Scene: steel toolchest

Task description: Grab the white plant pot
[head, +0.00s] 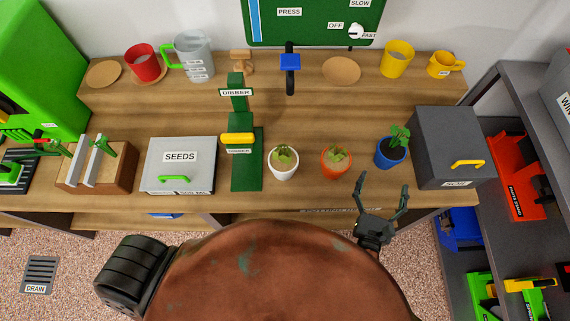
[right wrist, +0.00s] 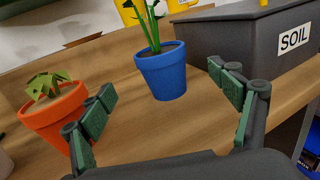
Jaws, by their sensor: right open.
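The white plant pot (head: 284,167) with a small green plant stands upright on the wooden bench in the head view, between the green dibber press and an orange pot. My right gripper (head: 383,182) is open and empty at the bench's front edge, to the right of the white pot and in front of the orange and blue pots. In the right wrist view the open fingers of the right gripper (right wrist: 165,105) point towards the blue pot. A pale sliver at that view's left edge may be the white pot. My left gripper is not in view.
The orange pot (head: 336,162) stands between the white pot and my right gripper. The blue pot (head: 390,153) and grey soil bin (head: 450,148) are farther right. The green dibber press (head: 246,160) stands close left of the white pot. Bench in front of the pots is clear.

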